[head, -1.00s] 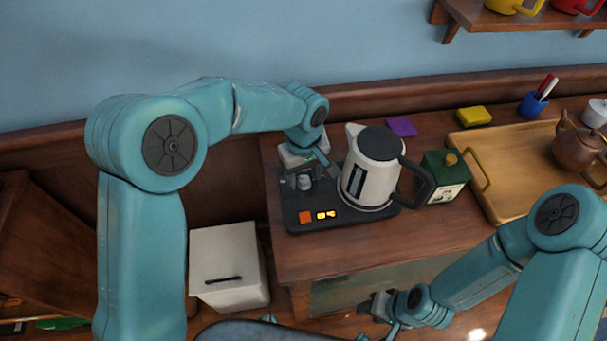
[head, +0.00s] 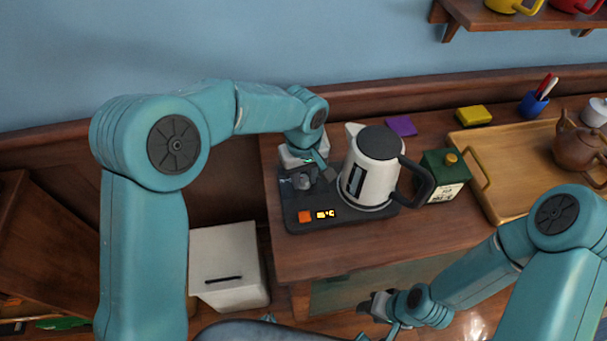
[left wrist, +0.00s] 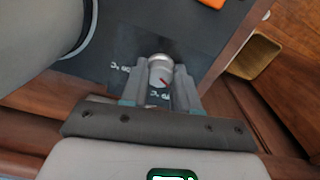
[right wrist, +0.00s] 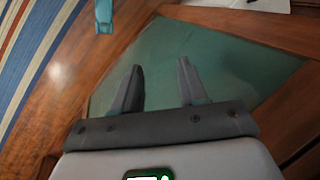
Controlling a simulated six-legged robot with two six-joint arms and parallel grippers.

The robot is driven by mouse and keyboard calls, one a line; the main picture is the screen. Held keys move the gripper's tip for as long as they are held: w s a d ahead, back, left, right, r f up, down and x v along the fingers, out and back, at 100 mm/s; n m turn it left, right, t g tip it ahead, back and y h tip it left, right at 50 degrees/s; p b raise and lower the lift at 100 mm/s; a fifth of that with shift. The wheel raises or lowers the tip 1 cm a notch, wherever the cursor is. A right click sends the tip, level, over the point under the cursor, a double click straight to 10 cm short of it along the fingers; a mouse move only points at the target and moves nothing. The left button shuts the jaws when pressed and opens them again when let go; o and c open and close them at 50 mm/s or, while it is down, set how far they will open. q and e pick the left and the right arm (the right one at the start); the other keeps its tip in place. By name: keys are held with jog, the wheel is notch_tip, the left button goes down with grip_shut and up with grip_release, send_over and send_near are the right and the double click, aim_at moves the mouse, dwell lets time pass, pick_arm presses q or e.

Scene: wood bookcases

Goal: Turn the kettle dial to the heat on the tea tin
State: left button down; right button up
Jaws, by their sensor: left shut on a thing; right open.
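Small white markings beside the dial are partly hidden by the fingers. The white kettle (head: 370,170) with black lid and handle stands on the base, next to a lit orange display (head: 325,214). The green tea tin (head: 446,173) stands right of the kettle; its label is too small to read. My right gripper (right wrist: 157,88) is open and empty, low in front of the counter.
A wooden tray (head: 510,195) with a brown teapot (head: 577,148) lies at the right. A purple block (head: 402,125), a yellow block (head: 473,115) and a blue pen cup (head: 533,103) stand at the back. A white bin (head: 228,255) stands left of the counter.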

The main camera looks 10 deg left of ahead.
pick_arm(q)
jog(key=m, duration=0.7)
jog(key=shift+m, duration=0.4)
jog(key=m, duration=0.3)
jog(key=shift+r+m, duration=0.1)
jog(key=shift+m, duration=0.2)
jog(key=m, duration=0.3)
jog(key=shift+m+p, duration=0.3)
jog(key=shift+p, duration=0.05)
jog(key=m+p, duration=0.1)
jog(key=m, duration=0.4)
jog(key=m+p, duration=0.1)
jog(key=m, duration=0.4)
jog(key=shift+m, duration=0.4)
jog(key=c, duration=0.8)
grip_release()
jog(key=shift+c, duration=0.2)
